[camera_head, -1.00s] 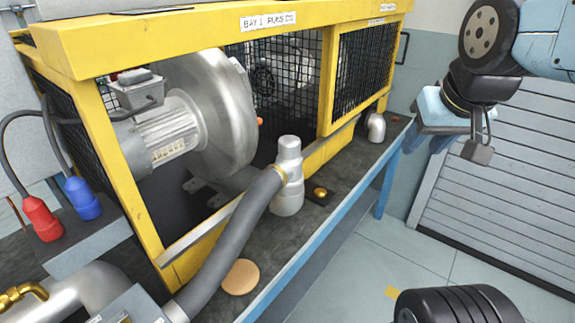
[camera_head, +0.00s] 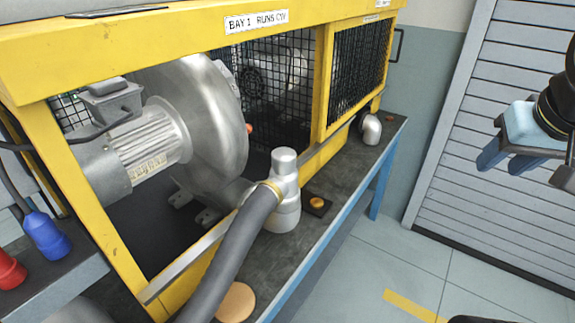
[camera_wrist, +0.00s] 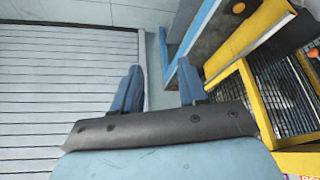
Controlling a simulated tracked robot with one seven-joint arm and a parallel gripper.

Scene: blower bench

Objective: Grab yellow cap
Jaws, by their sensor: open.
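A small yellow-orange cap (camera_head: 317,202) sits on a dark square plate on the bench top, just right of a silver fitting (camera_head: 285,190). My gripper (camera_head: 503,163) is at the right edge of the head view, well right of the bench and apart from the cap. Its blue fingers are spread and empty. In the wrist view my gripper (camera_wrist: 160,88) also shows open, with nothing between the fingers. A small orange spot (camera_wrist: 238,8) shows on the bench there; I cannot tell whether it is the cap.
A yellow-framed enclosure (camera_head: 322,75) with mesh holds a grey blower (camera_head: 205,120). A grey hose (camera_head: 235,250) runs to the fitting. A tan disc (camera_head: 236,302) and silver elbow (camera_head: 371,129) are on the blue-edged bench. Open floor and a slatted shutter (camera_head: 470,150) lie right.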

